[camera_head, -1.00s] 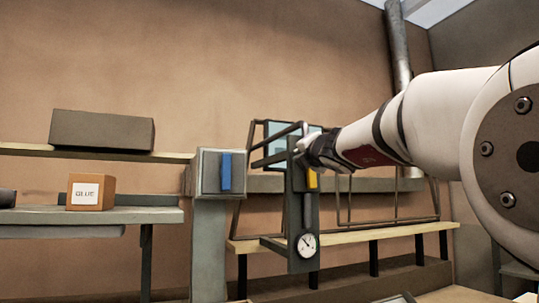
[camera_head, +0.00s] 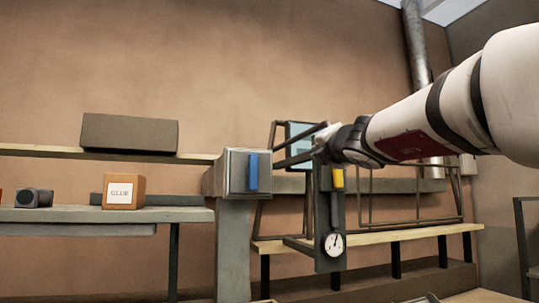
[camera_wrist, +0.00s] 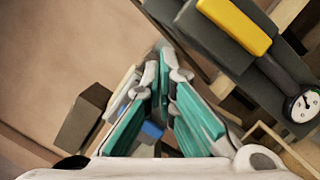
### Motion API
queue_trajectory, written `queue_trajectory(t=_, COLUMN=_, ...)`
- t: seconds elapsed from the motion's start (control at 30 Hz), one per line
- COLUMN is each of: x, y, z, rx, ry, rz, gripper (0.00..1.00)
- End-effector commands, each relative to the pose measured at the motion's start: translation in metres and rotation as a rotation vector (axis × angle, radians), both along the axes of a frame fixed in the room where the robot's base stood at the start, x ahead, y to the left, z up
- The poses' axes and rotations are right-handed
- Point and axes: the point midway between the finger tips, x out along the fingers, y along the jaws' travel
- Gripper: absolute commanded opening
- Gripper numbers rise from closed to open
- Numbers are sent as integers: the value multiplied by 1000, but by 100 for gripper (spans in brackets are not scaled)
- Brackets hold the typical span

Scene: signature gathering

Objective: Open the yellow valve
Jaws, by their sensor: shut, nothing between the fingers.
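The yellow valve (camera_head: 338,179) is a short upright handle on a dark vertical panel (camera_head: 327,262), above a round white gauge (camera_head: 333,244). In the wrist view the yellow handle (camera_wrist: 237,25) lies slanted at the upper right, to the right of my fingers. My gripper (camera_head: 318,150) is beside the panel's top, slightly above and left of the handle in the head view. In the wrist view my gripper (camera_wrist: 160,58) has its teal-padded fingers together at the tips, with nothing between them. I see no contact with the handle.
A blue handle (camera_head: 252,172) is on a grey box on a post, left of the panel. A glue box (camera_head: 124,191) stands on a grey bench further left. A dark pipe frame (camera_head: 368,195) and wooden bench (camera_head: 440,232) are behind the panel.

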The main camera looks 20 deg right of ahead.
Motion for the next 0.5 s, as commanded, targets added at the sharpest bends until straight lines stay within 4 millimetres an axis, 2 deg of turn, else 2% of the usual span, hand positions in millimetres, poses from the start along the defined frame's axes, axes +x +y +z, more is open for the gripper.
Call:
queue_trajectory(t=0.03, x=-10, y=1, z=1, rx=0, ry=-2, rz=-1, gripper=0)
queue_trajectory(t=0.2, x=-36, y=8, z=0, rx=0, ry=-1, rz=1, gripper=0)
queue_trajectory(t=0.3, x=-46, y=9, z=0, rx=0, ry=0, rz=0, gripper=0)
queue_trajectory(t=0.5, x=-53, y=11, z=-1, rx=0, ry=0, rz=-1, gripper=0)
